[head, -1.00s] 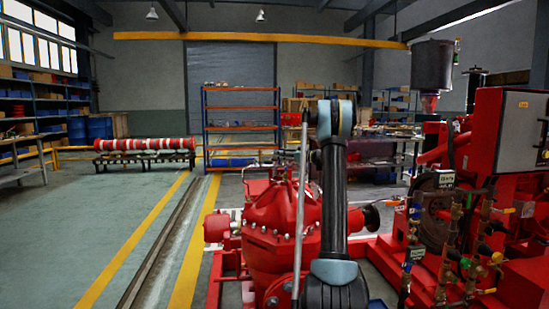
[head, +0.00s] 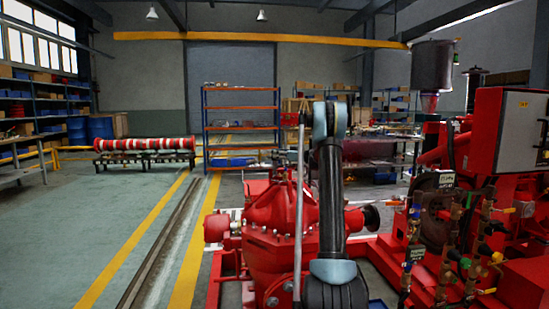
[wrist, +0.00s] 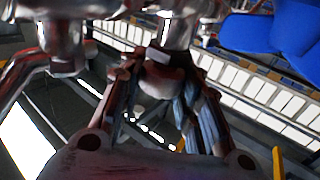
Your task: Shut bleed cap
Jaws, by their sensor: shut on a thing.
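In the wrist view my gripper (wrist: 165,60) has its two fingers drawn in from both sides under a metal fitting. They are shut on a small, dark reddish, rounded piece (wrist: 166,80), which seems to be the bleed cap. The fingers cover much of it, and whether it is fully closed cannot be told. Shiny metal pipework (wrist: 62,40) lies right above and to the left of the fingers. In the head view my arm rises in front of the red pump (head: 268,215), and the gripper and cap cannot be made out there.
A large blue part (wrist: 285,35) is close at the upper right of the wrist view. In the head view, the red engine with a grey cabinet (head: 520,130) and small valves (head: 465,262) stand at the right. The floor (head: 80,225) at the left is clear.

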